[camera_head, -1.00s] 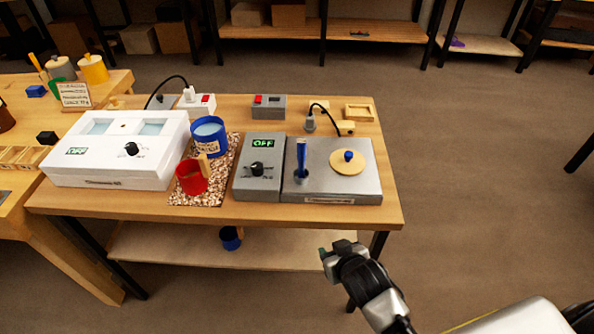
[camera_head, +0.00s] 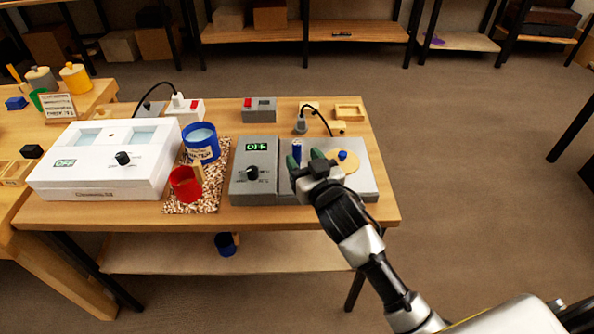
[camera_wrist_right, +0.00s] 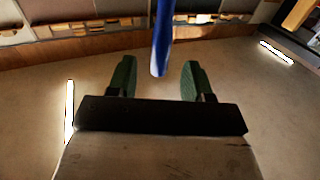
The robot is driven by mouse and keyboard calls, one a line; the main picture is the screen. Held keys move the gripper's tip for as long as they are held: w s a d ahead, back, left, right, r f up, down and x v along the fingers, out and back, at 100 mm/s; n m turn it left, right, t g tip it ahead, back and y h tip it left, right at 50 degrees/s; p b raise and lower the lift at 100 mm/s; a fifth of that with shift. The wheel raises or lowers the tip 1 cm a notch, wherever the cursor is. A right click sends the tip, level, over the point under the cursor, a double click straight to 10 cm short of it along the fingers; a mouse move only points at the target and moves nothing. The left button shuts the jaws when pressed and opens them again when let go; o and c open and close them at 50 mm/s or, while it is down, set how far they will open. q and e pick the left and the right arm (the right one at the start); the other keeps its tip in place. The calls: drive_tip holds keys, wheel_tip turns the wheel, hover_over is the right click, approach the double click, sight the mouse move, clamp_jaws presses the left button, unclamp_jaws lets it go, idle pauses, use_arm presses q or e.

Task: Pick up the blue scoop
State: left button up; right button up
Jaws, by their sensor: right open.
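The blue scoop (camera_head: 297,152) stands upright on the left part of the grey hotplate-like unit (camera_head: 367,183). Its long blue handle shows; its lower end is hidden behind my gripper in the head view. My right gripper (camera_head: 305,160) is open and over the unit, close to the scoop. In the right wrist view the scoop's blue handle (camera_wrist_right: 161,42) rises between and just beyond the two green fingertips of my right gripper (camera_wrist_right: 158,70). The fingers appear apart from it. My left gripper is not in view.
A round wooden disc (camera_head: 349,165) with a blue knob lies on the unit. A grey control box (camera_head: 254,185), a red cup (camera_head: 184,184) and a blue container (camera_head: 201,143) stand to the left. Another blue cup (camera_head: 225,245) is on the lower shelf.

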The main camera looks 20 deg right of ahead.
sight(299, 156)
drive_tip(key=w, duration=0.3)
drive_tip(key=w+f, duration=0.1)
drive_tip(key=w, duration=0.1)
drive_tip(key=shift+w+a, duration=0.35)
clamp_jaws()
